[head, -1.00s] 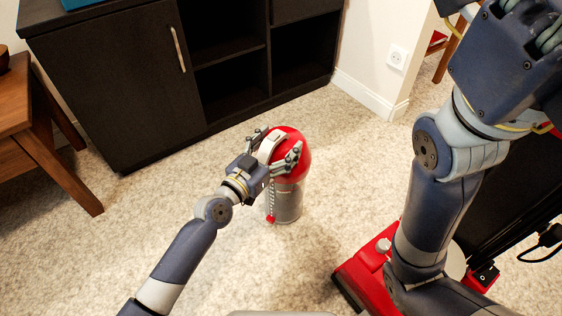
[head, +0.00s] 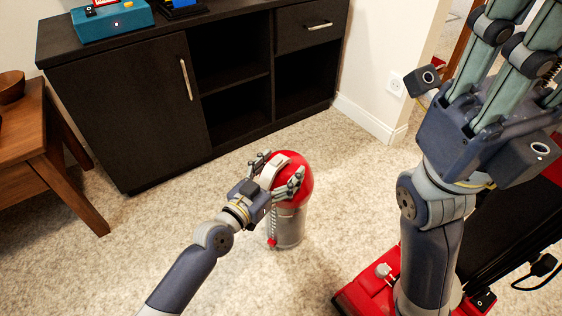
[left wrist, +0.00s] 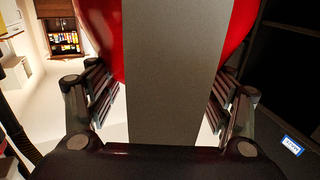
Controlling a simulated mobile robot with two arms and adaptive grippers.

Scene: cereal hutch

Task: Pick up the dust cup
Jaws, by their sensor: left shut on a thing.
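The dust cup (head: 288,227) has a rounded red top and a clear grey cylinder. It looks upright on the carpet, though I cannot tell whether its base touches. My left gripper (head: 281,177) is shut on its upper part from the near left, with fingers on both sides of the pale handle. In the left wrist view the grey handle (left wrist: 178,70) fills the middle, with the red top (left wrist: 108,30) behind it and dark fingers to each side. My right gripper (head: 515,62) is high at the right, its fingertips cut off by the frame.
A red vacuum body (head: 372,290) stands at lower right, partly behind my right arm. A dark cabinet (head: 128,115) with open shelves stands behind the cup, a teal box (head: 112,20) on top. A wooden table (head: 45,140) is at left. Carpet around the cup is clear.

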